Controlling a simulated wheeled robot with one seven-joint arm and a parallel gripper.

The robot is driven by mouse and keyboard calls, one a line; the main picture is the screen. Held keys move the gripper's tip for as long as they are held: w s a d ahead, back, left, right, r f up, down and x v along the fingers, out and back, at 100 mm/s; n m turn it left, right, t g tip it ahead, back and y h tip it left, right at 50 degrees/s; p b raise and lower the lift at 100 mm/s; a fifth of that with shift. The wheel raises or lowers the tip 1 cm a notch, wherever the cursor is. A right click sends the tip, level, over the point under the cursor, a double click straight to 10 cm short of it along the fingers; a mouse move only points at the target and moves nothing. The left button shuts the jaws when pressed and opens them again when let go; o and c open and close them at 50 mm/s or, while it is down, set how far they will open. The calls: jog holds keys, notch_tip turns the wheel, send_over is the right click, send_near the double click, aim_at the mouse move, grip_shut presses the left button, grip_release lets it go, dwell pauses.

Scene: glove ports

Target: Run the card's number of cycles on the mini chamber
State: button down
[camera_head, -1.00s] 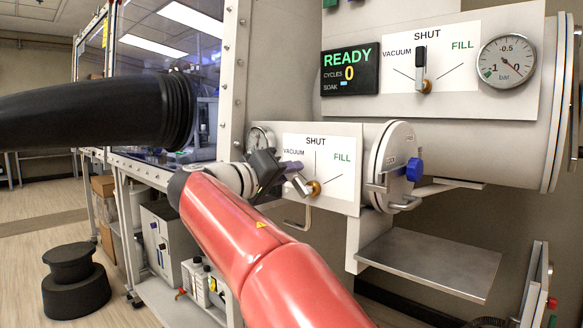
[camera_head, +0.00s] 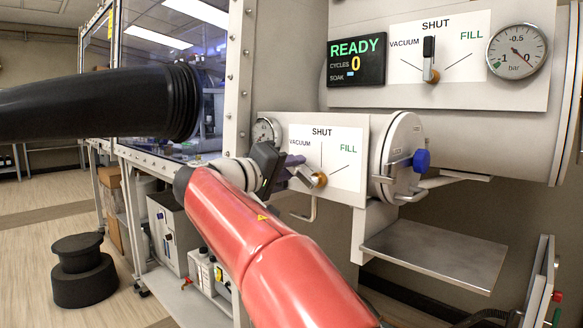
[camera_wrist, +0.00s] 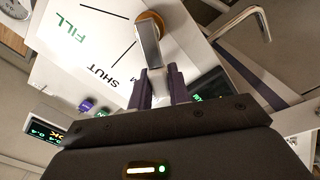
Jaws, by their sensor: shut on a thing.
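The mini chamber (camera_head: 400,137) is the small lower cylinder with a round end door and a blue knob (camera_head: 421,160); the door looks shut. Its white valve plate (camera_head: 345,148) reads VACUUM, SHUT and FILL. My gripper (camera_head: 292,166) is shut on the silver valve lever (camera_head: 304,174), which points left and slightly up from its brass hub, towards the VACUUM side. In the wrist view the purple fingers (camera_wrist: 160,88) clasp the lever's end (camera_wrist: 148,45). The display (camera_head: 356,60) reads READY, CYCLES 0. The small gauge (camera_head: 265,132) is too small to read. I cannot make out a card.
Above, the large chamber's lever (camera_head: 429,58) stands upright at SHUT beside a bar gauge (camera_head: 517,50). A metal shelf (camera_head: 435,252) juts out below the small door. A black stool (camera_head: 80,270) stands on the floor.

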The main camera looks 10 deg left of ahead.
jog(key=c, duration=1.3)
grip_release()
jog(key=shift+b+v, duration=0.5)
jog(key=shift+v, duration=3.4)
